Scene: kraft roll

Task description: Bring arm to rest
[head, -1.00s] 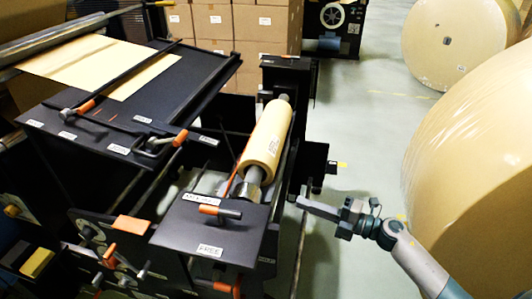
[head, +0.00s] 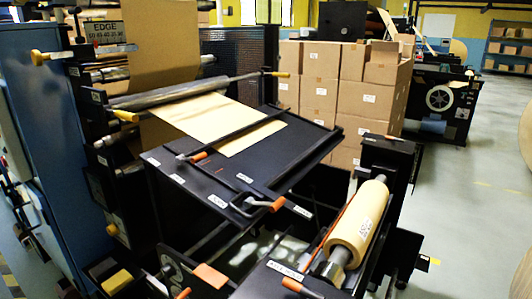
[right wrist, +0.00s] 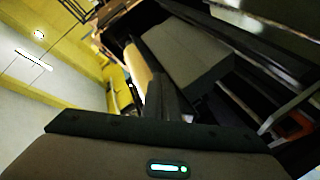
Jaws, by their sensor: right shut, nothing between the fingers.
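My right gripper's dark housing (right wrist: 165,140), with a small lit green indicator, fills the bottom of the right wrist view. The gripper is shut and empty; its fingertips are hard to tell apart from the dark shapes behind. In the head view neither of my arms or grippers shows. The kraft roll (head: 358,222) sits on its shaft between the dark stands of the machine, at the lower right of the head view.
A dark machine table (head: 230,165) carries a kraft web (head: 220,118) and orange-handled clamps. Stacked cartons (head: 340,95) stand behind it. The grey floor (head: 470,200) at the right is open. A large roll's edge (head: 523,275) shows at the far right.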

